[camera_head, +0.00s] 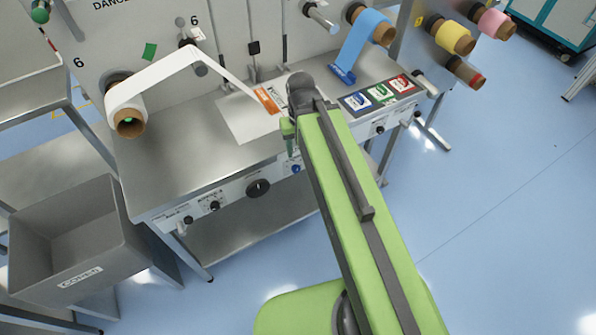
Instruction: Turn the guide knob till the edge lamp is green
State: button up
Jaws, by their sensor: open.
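The converter's front panel carries a large black knob (258,188), a smaller black dial (214,205) and a blue button or knob (295,169). Their labels are too small to read, so I cannot tell which is the guide knob. I cannot make out an edge lamp or its colour. My green arm reaches up over the front of the machine, right of the large black knob, and covers part of the panel.
A white roll (128,108) feeds a web across the metal table (170,165). Coloured cards (382,92) lie to the right, beyond my arm. A grey bin (75,245) stands at the lower left. Blue floor (500,190) is clear at the right.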

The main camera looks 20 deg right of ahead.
aim_at(296, 169)
jog(key=k, duration=0.5)
jog(key=u, duration=2)
jog(key=i, duration=0.2)
jog(key=z, duration=0.3)
